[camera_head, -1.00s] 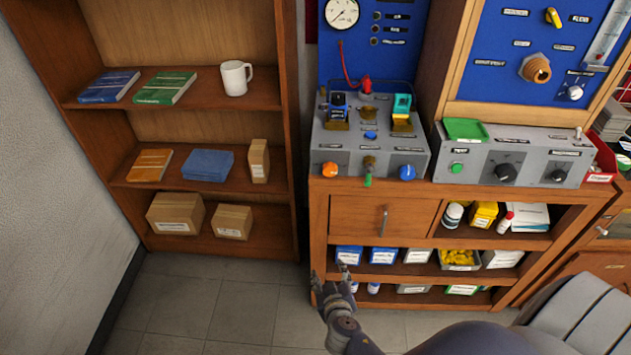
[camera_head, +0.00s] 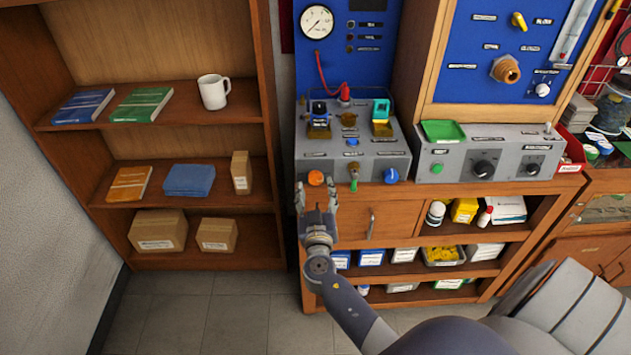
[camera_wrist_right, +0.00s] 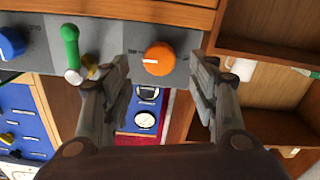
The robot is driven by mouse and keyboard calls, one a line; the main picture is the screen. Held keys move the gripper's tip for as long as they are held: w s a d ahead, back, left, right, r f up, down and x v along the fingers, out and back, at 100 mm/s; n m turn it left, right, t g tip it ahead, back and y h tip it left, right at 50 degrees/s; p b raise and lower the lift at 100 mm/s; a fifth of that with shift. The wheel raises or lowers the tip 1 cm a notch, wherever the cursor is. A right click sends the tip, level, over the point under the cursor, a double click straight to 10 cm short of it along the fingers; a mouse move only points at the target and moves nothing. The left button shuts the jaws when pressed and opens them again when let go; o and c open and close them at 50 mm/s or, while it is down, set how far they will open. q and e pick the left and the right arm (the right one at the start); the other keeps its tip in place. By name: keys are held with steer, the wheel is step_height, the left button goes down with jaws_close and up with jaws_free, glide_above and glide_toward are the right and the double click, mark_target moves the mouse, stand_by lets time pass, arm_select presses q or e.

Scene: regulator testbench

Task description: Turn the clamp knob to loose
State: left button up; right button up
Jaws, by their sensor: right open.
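An orange round knob (camera_head: 315,178) sits at the left of the front face of the grey test unit (camera_head: 350,168). A green-handled lever (camera_head: 354,182) and a blue knob (camera_head: 391,176) are to its right; I cannot read which label names the clamp. My right gripper (camera_head: 316,196) is open just in front of the orange knob. In the upside-down right wrist view, the orange knob (camera_wrist_right: 159,58) shows between the open fingers (camera_wrist_right: 164,68), apart from both; its white mark points left. My left gripper is not in view.
A second grey unit (camera_head: 455,160) with dark knobs stands to the right. The drawer (camera_head: 378,226) and shelves with boxes lie below my right gripper. A wooden bookshelf (camera_head: 262,100) stands to the left. The floor (camera_head: 220,310) between is clear.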

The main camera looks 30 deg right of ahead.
mark_target(316, 178)
steer(key=shift+x, duration=1.4)
steer(key=c, duration=1.1)
steer(key=shift+o, duration=0.2)
steer(key=shift+f, duration=0.1)
